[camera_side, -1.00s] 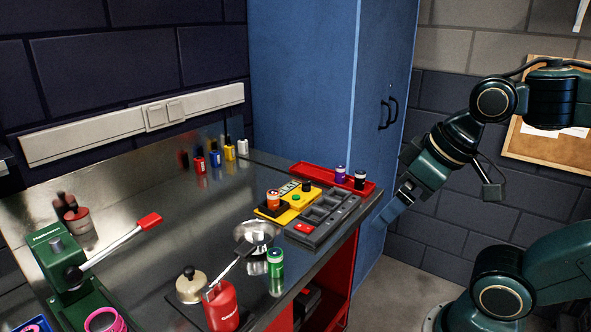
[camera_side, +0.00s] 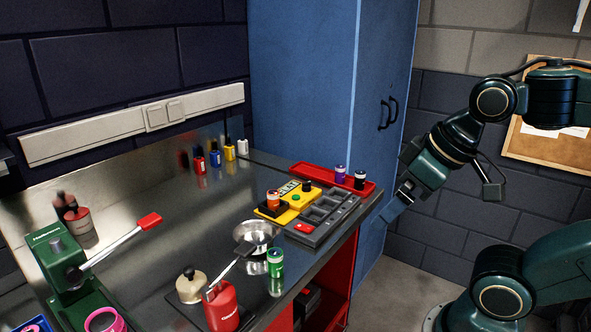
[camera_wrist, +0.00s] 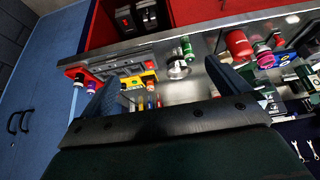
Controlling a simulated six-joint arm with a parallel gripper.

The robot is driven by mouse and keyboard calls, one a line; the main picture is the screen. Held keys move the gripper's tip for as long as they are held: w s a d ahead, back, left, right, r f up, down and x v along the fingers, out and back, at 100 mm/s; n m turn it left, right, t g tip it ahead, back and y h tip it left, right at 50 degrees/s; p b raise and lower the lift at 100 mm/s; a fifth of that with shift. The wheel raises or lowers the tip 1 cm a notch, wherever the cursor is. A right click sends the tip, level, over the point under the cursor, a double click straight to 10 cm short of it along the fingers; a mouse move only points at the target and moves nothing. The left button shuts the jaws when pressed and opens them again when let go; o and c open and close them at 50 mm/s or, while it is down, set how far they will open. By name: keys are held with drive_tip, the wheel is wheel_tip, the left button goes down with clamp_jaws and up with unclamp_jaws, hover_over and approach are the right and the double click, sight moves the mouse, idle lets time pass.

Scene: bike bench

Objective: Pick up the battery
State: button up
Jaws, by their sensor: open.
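Several batteries are in view. A green battery (camera_side: 275,263) stands upright near the bench's front edge; it also shows in the wrist view (camera_wrist: 187,48). An orange battery (camera_side: 273,199) stands at the yellow tester (camera_side: 301,202). A purple-topped battery (camera_side: 340,173) and a dark battery with a pale top (camera_side: 360,180) stand in the red tray (camera_side: 311,170). The frames do not show which one is meant. My gripper (camera_side: 394,207) is open and empty, off the bench's right end, apart from every battery. Its two fingers frame the bench in the wrist view (camera_wrist: 163,85).
A dark grey charger (camera_side: 322,220) with empty slots lies beside the tester. A metal bowl (camera_side: 258,237), a red can (camera_side: 221,306) and a green press (camera_side: 62,262) with a long lever stand to the left. A blue cabinet (camera_side: 300,90) rises behind the bench.

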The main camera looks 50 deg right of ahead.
drive_tip(key=shift+c, duration=0.4)
drive_tip(key=c, duration=0.9)
drive_tip(key=shift+w+r, duration=0.1)
